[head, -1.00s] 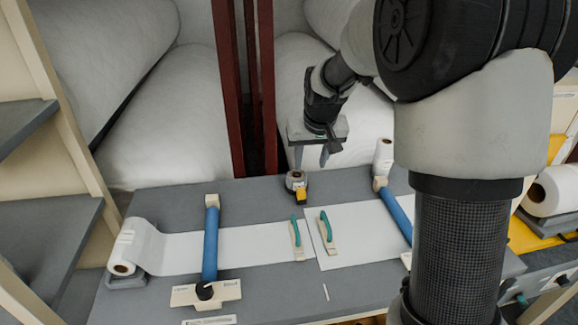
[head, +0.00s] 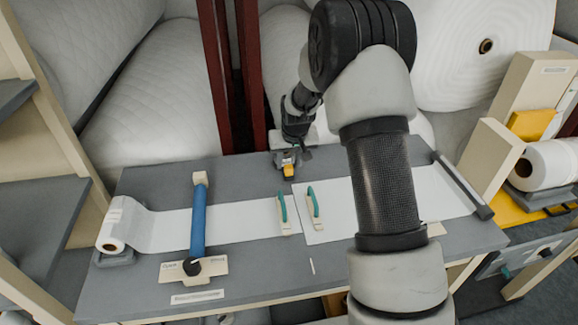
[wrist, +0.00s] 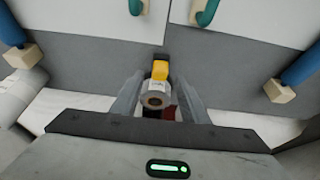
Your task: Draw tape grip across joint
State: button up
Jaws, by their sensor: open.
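The tape roll (wrist: 154,97) with its yellow tape grip (wrist: 160,70) sits on the grey table at the back edge of the sheets. In the head view the yellow grip (head: 289,170) shows just in front of my gripper (head: 291,157). My gripper (wrist: 158,88) is open, with one finger on each side of the tape roll. I cannot tell whether the fingers touch it. The joint is the narrow seam between the left white sheet (head: 240,222) and the right white sheet (head: 335,215). It runs forward from near the tape.
Green-handled blocks (head: 282,212) and (head: 314,208) lie on either side of the seam. A blue bar (head: 198,220) crosses the left sheet. A white roll (head: 113,230) stands at the left end. My arm hides part of the right sheet. Large padded rolls fill the back.

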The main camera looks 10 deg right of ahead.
aim_at(289, 167)
jog(key=shift+x, duration=2.25)
jog(key=shift+c, duration=0.2)
grip_shut()
